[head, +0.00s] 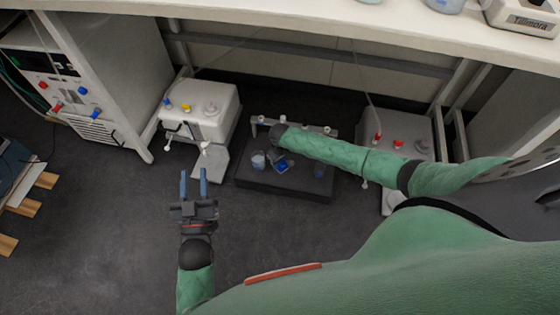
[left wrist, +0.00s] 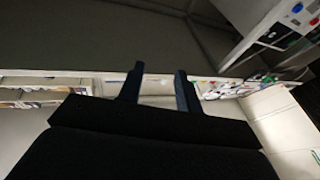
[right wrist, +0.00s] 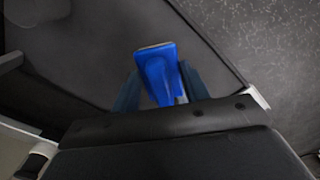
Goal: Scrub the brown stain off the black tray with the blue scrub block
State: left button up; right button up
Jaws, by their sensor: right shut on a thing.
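The black tray (head: 285,193) lies low in the middle of the head view and also fills much of the right wrist view (right wrist: 85,60). My right gripper (right wrist: 158,85) is shut on the blue scrub block (right wrist: 157,72), which points down at the tray. In the head view the block (head: 282,168) shows small over the tray, below my right wrist. I cannot tell whether it touches the surface. I cannot make out the brown stain in any view. My left gripper (head: 193,175) is open and empty, left of the tray. Its parted fingers also show in the left wrist view (left wrist: 157,82).
Small vessels, one of them a clear one (head: 258,160), stand on the tray around the block. A white device (head: 200,110) stands left of the tray and a grey one (head: 410,130) right of it. A white bench (head: 300,25) overhangs behind.

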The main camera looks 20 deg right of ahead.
jog(key=shift+r, duration=0.25)
jog(key=shift+r+p, duration=0.2)
jog(key=shift+p, duration=0.2)
jog(key=shift+r, duration=0.1)
jog(key=shift+r+p, duration=0.15)
jog(key=shift+p, duration=0.15)
jog(key=shift+r, duration=0.25)
pick_arm(q)
jog(key=s+f+g+y, duration=0.1)
jog(key=s+f+g, duration=0.2)
jog(key=f, duration=0.8)
jog(key=s+f+g+y, duration=0.1)
jog(key=s+f+g, duration=0.2)
jog(key=f, duration=0.9)
jog(key=shift+s+a+g, duration=0.25)
jog(key=shift+s+g, duration=0.05)
jog(key=shift+g, duration=0.7)
